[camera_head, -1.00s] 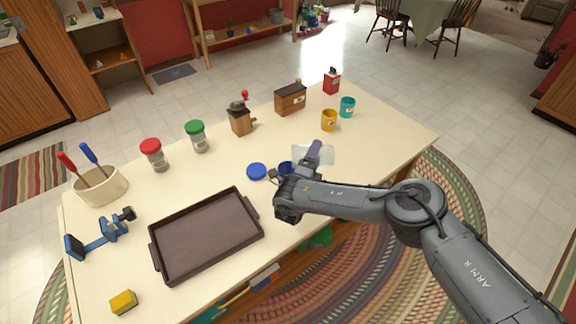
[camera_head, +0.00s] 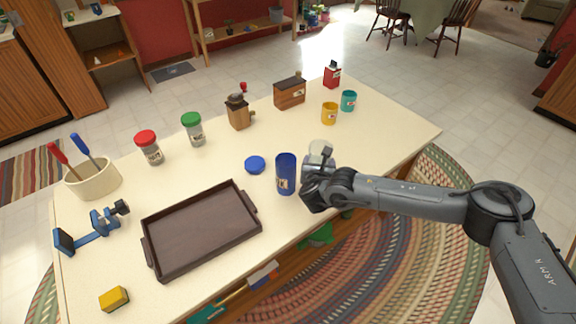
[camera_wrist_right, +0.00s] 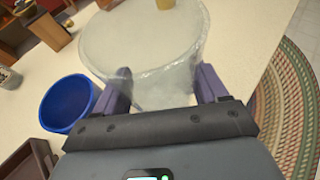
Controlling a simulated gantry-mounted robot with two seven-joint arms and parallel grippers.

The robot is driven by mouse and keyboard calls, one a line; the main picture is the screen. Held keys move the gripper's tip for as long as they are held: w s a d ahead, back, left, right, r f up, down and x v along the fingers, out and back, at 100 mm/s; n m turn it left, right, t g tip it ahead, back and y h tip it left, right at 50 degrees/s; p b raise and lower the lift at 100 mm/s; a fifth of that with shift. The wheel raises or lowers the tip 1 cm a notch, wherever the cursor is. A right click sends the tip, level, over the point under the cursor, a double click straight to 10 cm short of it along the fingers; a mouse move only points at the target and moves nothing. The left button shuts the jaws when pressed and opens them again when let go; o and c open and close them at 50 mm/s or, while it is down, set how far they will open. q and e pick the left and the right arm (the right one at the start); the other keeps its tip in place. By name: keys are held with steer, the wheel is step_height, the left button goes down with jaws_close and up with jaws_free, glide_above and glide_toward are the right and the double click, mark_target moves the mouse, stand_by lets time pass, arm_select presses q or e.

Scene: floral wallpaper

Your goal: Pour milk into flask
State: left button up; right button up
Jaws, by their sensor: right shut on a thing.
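The blue flask (camera_head: 286,175) stands upright and open on the table, left of my right gripper; its open mouth (camera_wrist_right: 68,102) also shows at the left of the right wrist view. A round blue lid (camera_head: 255,164) lies on the table to its left. My right gripper (camera_head: 320,160) is shut on a clear, whitish vessel (camera_head: 321,148). In the right wrist view the vessel (camera_wrist_right: 138,45) sits between the purple fingers (camera_wrist_right: 165,88), its wide rim facing the camera. I cannot tell how much milk it holds. My left gripper is not in view.
A dark tray (camera_head: 250,205) lies to the left. Yellow (camera_head: 329,113) and teal (camera_head: 348,101) cups stand behind the vessel. Red-lidded (camera_head: 149,148) and green-lidded (camera_head: 193,130) jars and a grinder (camera_head: 238,112) stand farther back. The table's right end is clear.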

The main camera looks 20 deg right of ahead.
mark_target(321, 148)
steer(key=shift+w+a+r, duration=0.1)
steer(key=shift+a, duration=0.05)
steer(key=shift+r, duration=0.1)
steer(key=shift+r+p, duration=0.3)
steer(key=shift+p, duration=0.1)
steer(key=shift+r+p, duration=1.55)
steer(key=shift+r, duration=0.55)
steer(key=shift+f, duration=0.1)
